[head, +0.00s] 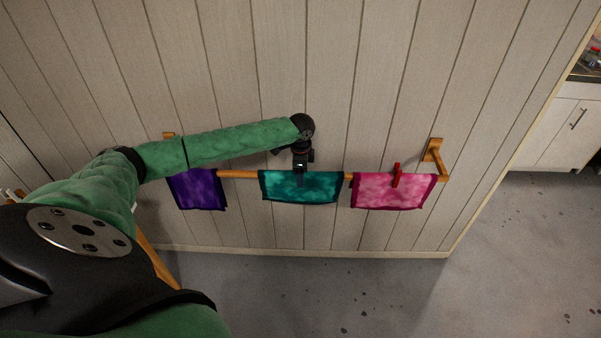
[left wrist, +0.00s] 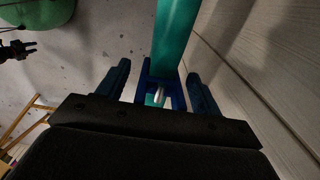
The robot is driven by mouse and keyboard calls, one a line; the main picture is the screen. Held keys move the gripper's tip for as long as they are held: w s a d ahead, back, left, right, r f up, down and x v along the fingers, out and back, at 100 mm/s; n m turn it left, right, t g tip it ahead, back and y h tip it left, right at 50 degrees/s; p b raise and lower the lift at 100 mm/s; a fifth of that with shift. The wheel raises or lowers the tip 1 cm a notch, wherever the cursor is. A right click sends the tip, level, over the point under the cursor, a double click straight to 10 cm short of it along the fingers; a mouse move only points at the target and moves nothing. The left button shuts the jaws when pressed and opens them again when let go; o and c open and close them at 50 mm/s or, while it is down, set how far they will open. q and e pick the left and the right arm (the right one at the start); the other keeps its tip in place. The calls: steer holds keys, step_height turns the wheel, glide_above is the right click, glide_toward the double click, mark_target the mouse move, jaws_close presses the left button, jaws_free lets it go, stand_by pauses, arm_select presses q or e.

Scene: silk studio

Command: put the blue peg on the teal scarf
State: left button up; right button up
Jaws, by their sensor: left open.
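The teal scarf (head: 318,187) hangs over the wooden rail in the middle, and its edge runs up the left wrist view (left wrist: 175,38). The blue peg (left wrist: 151,83) straddles the scarf's edge, with its metal spring facing the camera. My left gripper (left wrist: 160,85) is open, with one finger on each side of the peg and gaps between. In the head view my left gripper (head: 301,170) is at the scarf's top edge and hides most of the peg. A dark gripper, seemingly my right gripper (left wrist: 18,50), shows small at the far left of the wrist view.
A purple scarf (head: 198,190) hangs to the left, partly behind my arm. A pink scarf (head: 378,192) hangs to the right with a red peg (head: 396,175) on it. The rail (head: 238,174) runs close along a panelled wall (head: 400,90). The floor in front is clear.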

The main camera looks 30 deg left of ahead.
steer(key=shift+s, duration=0.2)
arm_select(q)
steer(key=shift+r+b, duration=0.3)
steer(key=shift+r, duration=0.5)
steer(key=shift+r+b, duration=0.55)
steer(key=shift+r, duration=0.4)
step_height(320, 180, up, 3)
steer(key=shift+f+b, duration=0.1)
steer(key=shift+b, duration=0.4)
steer(key=shift+r, duration=0.75)
arm_select(e)
steer(key=shift+w+a+r, duration=0.65)
steer(key=shift+w+r, duration=0.05)
steer(key=shift+w, duration=0.1)
steer(key=shift+w+a+r, duration=0.6)
steer(key=shift+w+r, duration=0.05)
steer(key=shift+w, duration=0.15)
arm_select(q)
steer(key=shift+f, duration=0.1)
arm_select(e)
steer(key=shift+s+d, duration=0.1)
